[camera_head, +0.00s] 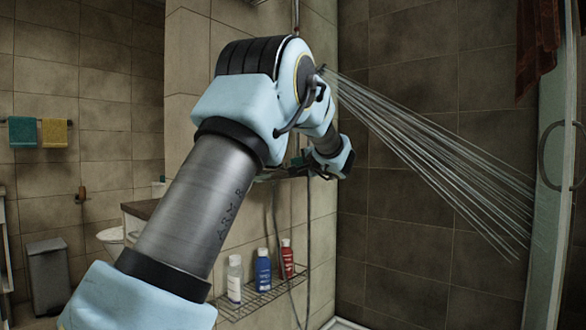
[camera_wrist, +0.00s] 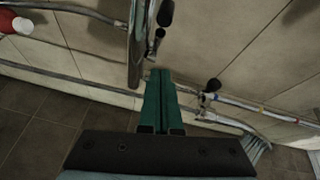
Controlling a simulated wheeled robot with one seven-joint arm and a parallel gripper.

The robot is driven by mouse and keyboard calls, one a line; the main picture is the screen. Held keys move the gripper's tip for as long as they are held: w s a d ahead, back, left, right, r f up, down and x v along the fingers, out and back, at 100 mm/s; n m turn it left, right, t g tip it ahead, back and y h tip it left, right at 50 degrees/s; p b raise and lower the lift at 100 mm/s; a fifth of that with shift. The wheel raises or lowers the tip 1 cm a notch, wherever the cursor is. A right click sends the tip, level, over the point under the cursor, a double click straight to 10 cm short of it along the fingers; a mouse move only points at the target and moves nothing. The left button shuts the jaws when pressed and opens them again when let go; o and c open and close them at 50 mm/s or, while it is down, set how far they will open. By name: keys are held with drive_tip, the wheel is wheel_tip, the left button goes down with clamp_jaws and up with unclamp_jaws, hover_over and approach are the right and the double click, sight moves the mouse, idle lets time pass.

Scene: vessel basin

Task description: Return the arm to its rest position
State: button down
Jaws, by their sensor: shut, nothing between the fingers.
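My arm reaches up across the middle of the head view, in front of the tiled shower wall. My gripper shows in the wrist view (camera_wrist: 158,76), where its two green fingers lie together, shut and empty. In the head view it is mostly hidden behind my arm. In the wrist view, the fingertips point toward the chrome shower pipes and fittings. A vertical chrome pipe (camera_wrist: 138,45) is just past the tips. A mixer fitting with a black knob (camera_wrist: 212,85) is to their right. I cannot tell whether the fingers touch any of these.
Water streams (camera_head: 440,150) spray toward the lower right, beside a glass panel (camera_head: 549,200). A wire rack (camera_head: 262,297) holds a white bottle (camera_head: 235,280), a blue bottle (camera_head: 263,272) and a red bottle (camera_head: 287,260). A grey bin (camera_head: 48,275) stands at the far left.

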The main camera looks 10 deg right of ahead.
drive_tip(key=a+b+v, duration=0.1)
drive_tip(key=v, duration=0.6)
drive_tip(key=s+a+f+n+g+y, duration=0.1)
drive_tip(key=s+a+f+n+g, duration=0.2)
drive_tip(key=a+f, duration=0.65)
drive_tip(key=s+a+f+n+g, duration=0.1)
drive_tip(key=s+a+f+g, duration=0.4)
drive_tip(key=a+f, duration=0.5)
drive_tip(key=s+a+f+n+g+h, duration=0.1)
drive_tip(key=s+a+f+n+g, duration=0.15)
drive_tip(key=s+a+f, duration=0.35)
drive_tip(key=s+a+f+n+g+h, duration=0.1)
drive_tip(key=s+f+n+g+h, duration=0.15)
drive_tip(key=s, duration=0.45)
drive_tip(key=s+a+f+n+g+h, duration=0.1)
drive_tip(key=s+a+f+n+g, duration=0.15)
drive_tip(key=s+a+f, duration=0.35)
wheel_tip(320, 180, up, 22)
drive_tip(key=s+d+p, duration=0.2)
drive_tip(key=p, duration=1.9)
drive_tip(key=shift+d+r+n+p, duration=0.15)
drive_tip(key=shift+d+n+p, duration=0.1)
drive_tip(key=shift+n+p, duration=0.15)
